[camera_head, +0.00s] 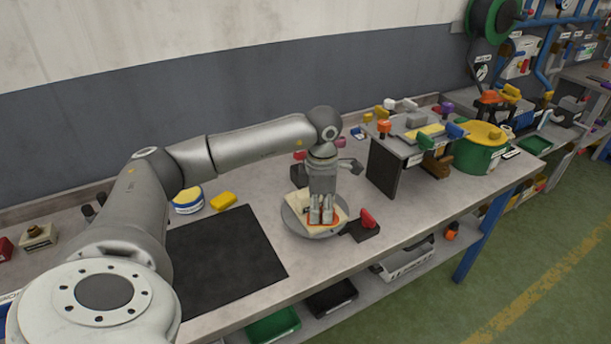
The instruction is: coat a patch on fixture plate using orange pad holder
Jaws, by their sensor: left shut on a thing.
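My left gripper (322,214) points straight down over a round grey turntable on the bench. It is shut on the orange pad holder (334,221), which shows as a thin orange edge around the fingertips. The holder sits low over a pale beige plate (297,203) that lies on the turntable (290,220). I take this pale plate for the fixture plate. The gripper hides most of the holder and part of the plate. I cannot tell whether the pad touches the plate or whether any patch is coated. My right gripper is not in view.
A dark mat (225,257) lies left of the turntable. A red-handled block (365,224) stands close on its right. A yellow block (223,201) and a round yellow-topped tin (188,200) are behind the mat. A raised shelf (383,170) with several tools and a green drum (478,155) stand farther right.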

